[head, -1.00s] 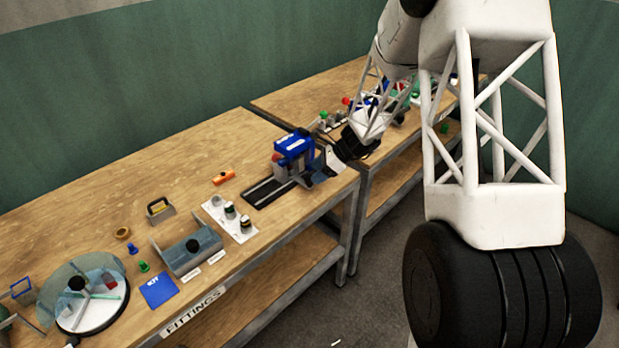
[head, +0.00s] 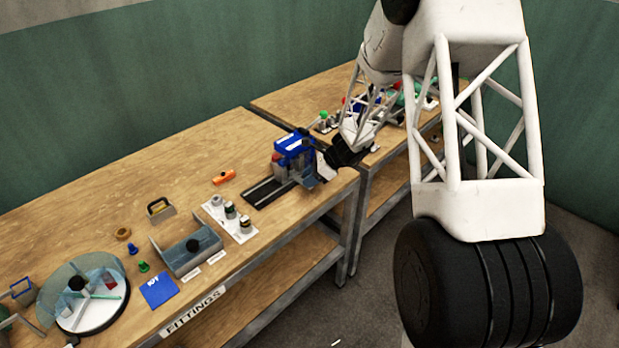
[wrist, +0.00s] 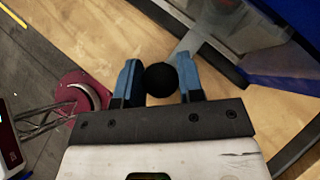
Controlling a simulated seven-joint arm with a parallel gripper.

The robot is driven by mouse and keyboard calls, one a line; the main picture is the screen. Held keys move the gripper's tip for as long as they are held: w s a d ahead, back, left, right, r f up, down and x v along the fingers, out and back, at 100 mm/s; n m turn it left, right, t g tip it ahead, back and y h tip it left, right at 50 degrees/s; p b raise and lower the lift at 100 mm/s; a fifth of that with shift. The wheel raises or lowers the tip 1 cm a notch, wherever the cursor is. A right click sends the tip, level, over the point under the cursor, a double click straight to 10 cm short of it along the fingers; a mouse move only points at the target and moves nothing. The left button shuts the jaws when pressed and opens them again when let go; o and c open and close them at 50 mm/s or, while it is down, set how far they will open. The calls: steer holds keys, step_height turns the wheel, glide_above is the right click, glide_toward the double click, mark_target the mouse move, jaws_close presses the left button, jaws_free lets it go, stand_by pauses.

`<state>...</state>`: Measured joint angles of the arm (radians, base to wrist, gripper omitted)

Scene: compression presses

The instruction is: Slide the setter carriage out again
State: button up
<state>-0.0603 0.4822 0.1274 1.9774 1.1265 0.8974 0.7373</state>
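The blue press (head: 293,145) stands near the right end of the front bench. The dark rails (head: 266,190) reach out from its left side and look bare. The setter carriage is not clearly visible inside the press. My gripper (head: 318,172) is at the right side of the press, partly hidden there. In the wrist view, the two blue fingers of my gripper (wrist: 160,78) lie against both sides of a black ball knob (wrist: 160,79). A pale bar (wrist: 185,45) runs beside the knob towards the clear and blue press parts.
A white strip with small jars (head: 231,218), an orange tool (head: 224,177) and a grey tray (head: 187,252) lie left of the rails. A second bench (head: 290,98) stands behind. Bare wood surrounds the rail end.

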jaws_close()
steer(key=shift+s+a, duration=4.4)
steer(key=shift+a, duration=0.05)
steer(key=o, duration=0.7)
jaws_free()
steer(key=shift+o, duration=0.3)
steer(key=shift+d+r, duration=0.1)
steer(key=v, duration=0.7)
steer(key=shift+d+r, duration=0.25)
